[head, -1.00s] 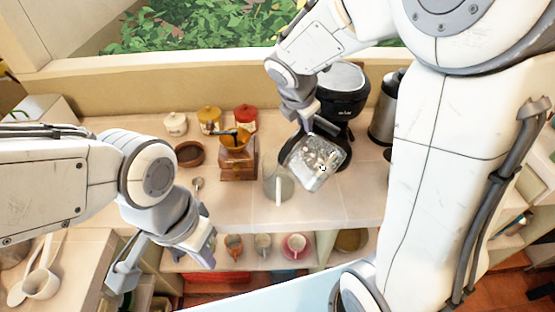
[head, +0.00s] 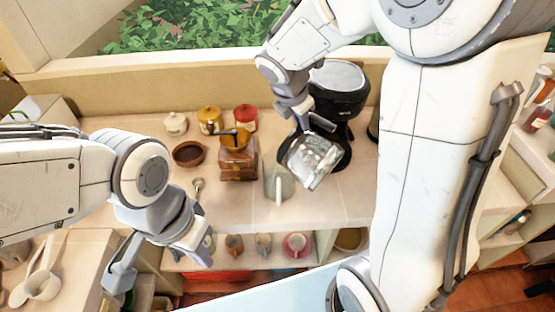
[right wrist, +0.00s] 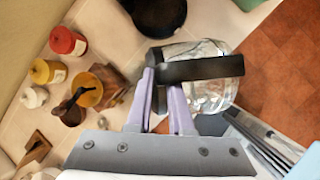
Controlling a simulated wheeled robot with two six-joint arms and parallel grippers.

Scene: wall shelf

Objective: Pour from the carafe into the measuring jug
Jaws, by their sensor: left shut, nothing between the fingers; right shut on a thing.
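The glass carafe (head: 314,162) is held tilted above the counter, just right of and above the measuring jug. It also shows in the right wrist view (right wrist: 212,92), with its black handle (right wrist: 205,68) between the fingers. My right gripper (head: 301,122) is shut on the handle. The clear measuring jug (head: 279,187) stands upright on the counter near its front edge; the carafe's lower left side overlaps its rim in the picture. I cannot tell whether liquid is flowing. My left gripper (head: 205,252) is shut and empty, low in front of the counter.
A black coffee maker (head: 338,88) stands behind the carafe. A wooden grinder (head: 238,160), a brown bowl (head: 188,154), a spoon (head: 198,186) and lidded pots (head: 209,120) are to the left. Cups, including a pink one (head: 296,244), sit on the shelf below.

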